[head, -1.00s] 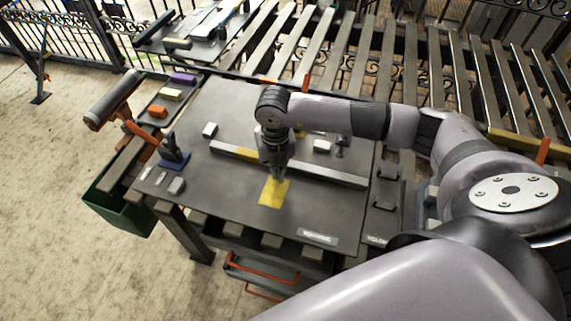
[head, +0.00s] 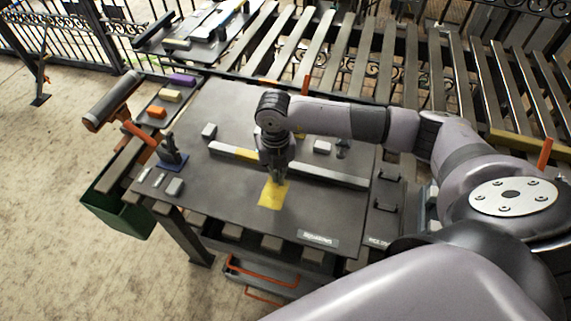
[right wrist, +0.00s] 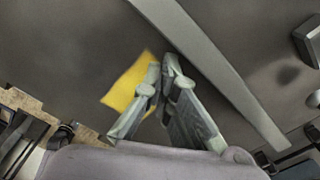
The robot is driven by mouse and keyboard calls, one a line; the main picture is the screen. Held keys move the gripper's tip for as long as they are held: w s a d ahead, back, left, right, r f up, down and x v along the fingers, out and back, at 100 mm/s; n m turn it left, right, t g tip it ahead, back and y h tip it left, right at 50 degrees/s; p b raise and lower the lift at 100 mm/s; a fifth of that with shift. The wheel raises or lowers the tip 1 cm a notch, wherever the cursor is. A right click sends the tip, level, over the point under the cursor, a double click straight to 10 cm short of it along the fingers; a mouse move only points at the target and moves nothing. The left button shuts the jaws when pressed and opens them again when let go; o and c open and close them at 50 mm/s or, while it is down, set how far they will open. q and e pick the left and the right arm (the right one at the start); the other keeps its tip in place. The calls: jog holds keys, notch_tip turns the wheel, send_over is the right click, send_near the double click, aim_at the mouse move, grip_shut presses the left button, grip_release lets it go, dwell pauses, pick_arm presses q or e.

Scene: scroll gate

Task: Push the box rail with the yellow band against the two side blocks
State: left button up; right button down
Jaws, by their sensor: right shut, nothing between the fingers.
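The box rail (head: 325,176) is a long grey bar lying slantwise across the dark table, with a yellow band (head: 246,156) on its left part. Two pale side blocks, a left one (head: 209,130) and a right one (head: 322,147), stand behind the rail with a gap to it. My right gripper (head: 276,180) points down on the near side of the rail, over a yellow patch (head: 268,197), and hides the rail's middle. In the right wrist view its fingers (right wrist: 172,62) are shut and empty, beside the rail (right wrist: 215,65). My left gripper is not in view.
A blue-based stand (head: 173,160) and a small grey block (head: 175,187) are at the table's left. Coloured blocks (head: 170,95) lie on a side tray. A dark post (head: 342,148) stands by the right block. The table's front is mostly clear.

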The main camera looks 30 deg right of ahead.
jog(key=shift+w+d, duration=0.1)
dwell(0.4)
jog(key=shift+w+d+b, duration=1.7)
jog(key=shift+w+d, duration=0.7)
jog(key=shift+d, duration=0.3)
jog(key=shift+r, duration=0.1)
jog(key=shift+s+a+p, duration=0.45)
jog(key=shift+s+a, duration=0.35)
jog(key=shift+a, duration=0.15)
jog(key=shift+r+p, duration=2.6)
jog(key=shift+r, duration=1.35)
